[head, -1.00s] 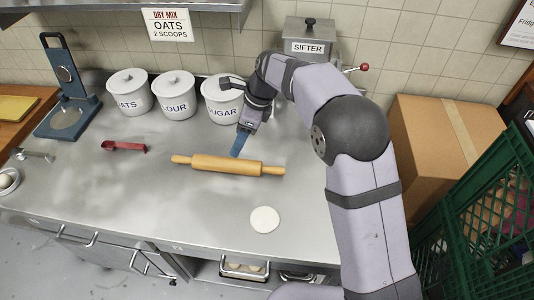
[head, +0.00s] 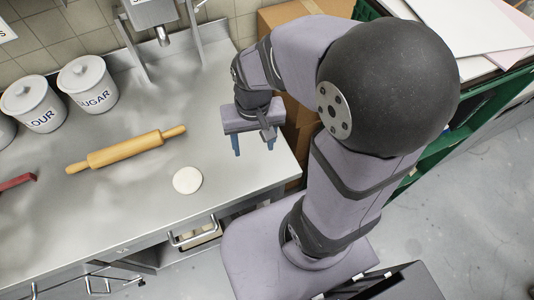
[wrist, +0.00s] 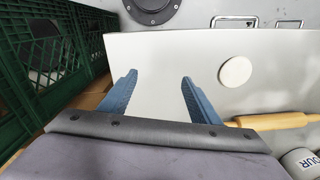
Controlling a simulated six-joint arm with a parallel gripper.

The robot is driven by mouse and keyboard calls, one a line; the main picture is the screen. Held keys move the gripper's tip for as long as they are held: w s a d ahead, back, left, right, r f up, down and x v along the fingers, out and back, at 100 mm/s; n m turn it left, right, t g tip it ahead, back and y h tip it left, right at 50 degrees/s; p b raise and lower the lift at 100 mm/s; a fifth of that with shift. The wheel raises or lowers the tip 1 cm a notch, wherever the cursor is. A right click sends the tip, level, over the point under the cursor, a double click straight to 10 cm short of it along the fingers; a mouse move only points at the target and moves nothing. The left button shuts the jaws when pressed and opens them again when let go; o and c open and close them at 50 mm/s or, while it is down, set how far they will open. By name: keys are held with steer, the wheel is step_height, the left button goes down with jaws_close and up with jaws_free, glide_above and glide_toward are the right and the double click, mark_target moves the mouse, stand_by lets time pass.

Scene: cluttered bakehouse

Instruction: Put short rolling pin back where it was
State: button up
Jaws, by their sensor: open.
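A wooden rolling pin (head: 126,150) with a handle at each end lies on the steel counter, left of my gripper in the head view. Part of it shows at the right of the wrist view (wrist: 277,121), partly hidden by my gripper body. My gripper (head: 253,147) is over the right end of the counter, well apart from the pin. Its two blue fingers are spread, with nothing between them in the wrist view (wrist: 160,80).
A pale dough disc (head: 187,180) lies between the pin and the counter's front edge. FLOUR (head: 34,103) and SUGAR (head: 88,83) canisters stand behind the pin. A cardboard box (head: 300,115) and a green crate (wrist: 45,55) stand beyond the counter's right end.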

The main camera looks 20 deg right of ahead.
steer(key=s, duration=0.1)
steer(key=s+d+n, duration=0.1)
steer(key=s+d+f+n, duration=0.1)
steer(key=s, duration=0.1)
stand_by(1.3)
